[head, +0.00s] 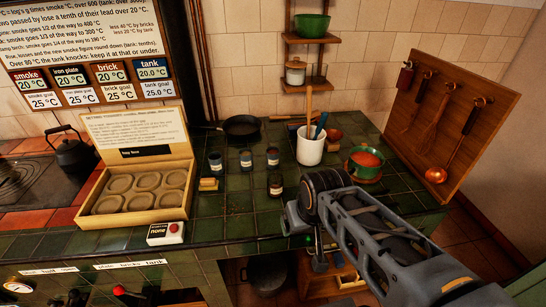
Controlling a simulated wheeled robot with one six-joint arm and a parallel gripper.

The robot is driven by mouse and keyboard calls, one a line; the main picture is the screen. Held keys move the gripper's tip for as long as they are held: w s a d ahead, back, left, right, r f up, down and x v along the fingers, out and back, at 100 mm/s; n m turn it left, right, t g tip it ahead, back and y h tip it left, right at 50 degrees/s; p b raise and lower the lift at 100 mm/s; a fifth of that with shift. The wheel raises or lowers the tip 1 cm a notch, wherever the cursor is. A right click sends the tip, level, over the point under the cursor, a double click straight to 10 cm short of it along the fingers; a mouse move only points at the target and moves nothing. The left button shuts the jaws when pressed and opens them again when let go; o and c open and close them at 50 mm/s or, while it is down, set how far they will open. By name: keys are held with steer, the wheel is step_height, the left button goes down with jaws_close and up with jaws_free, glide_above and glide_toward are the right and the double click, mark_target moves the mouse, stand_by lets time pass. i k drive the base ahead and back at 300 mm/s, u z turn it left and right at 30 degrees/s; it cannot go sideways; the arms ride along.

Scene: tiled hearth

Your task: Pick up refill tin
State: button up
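Several small dark tins with pale labels stand on the green tiled counter (236,205) in the head view. Three are in a back row: a left tin (215,163), a middle tin (246,160) and a right tin (273,158). A front tin (275,185) stands nearer my arm. The labels are too small to read, so I cannot tell which is the refill tin. My gripper (298,218) is over the counter's front edge, right of and nearer than the front tin, apart from it. Its fingers are mostly hidden by my wrist.
The front middle counter is clear.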

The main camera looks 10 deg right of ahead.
mark_target(272, 152)
steer(key=u, duration=3.05)
steer(key=k, duration=0.7)
steer(key=z, duration=1.45)
steer(key=i, duration=0.5)
steer(key=z, duration=0.05)
